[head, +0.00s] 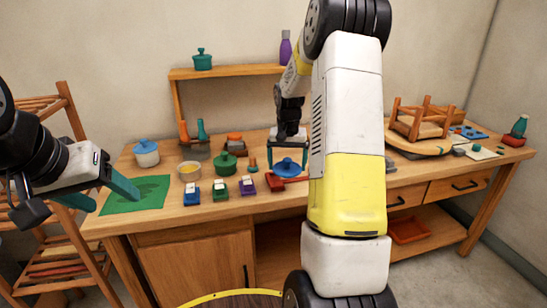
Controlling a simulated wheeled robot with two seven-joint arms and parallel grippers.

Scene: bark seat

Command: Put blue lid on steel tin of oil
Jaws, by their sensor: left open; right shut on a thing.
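The blue lid (289,165) is held level by its knob in my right gripper (290,172), which points down over the middle of the workbench. I cannot tell whether the lid touches anything beneath it. The open steel tin of oil (189,176), with yellow contents, stands on the bench to the left of the lid, well apart from it. My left gripper (108,196) is open and empty at the left, its teal fingers near the green mat (140,196).
A white pot with a blue lid (147,157) and a green lidded pot (225,163) flank the tin. Small blue, green, purple and red blocks line the bench front. A wooden shelf (230,71) stands behind. An upturned stool (418,130) is at right. My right arm hides part of the bench.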

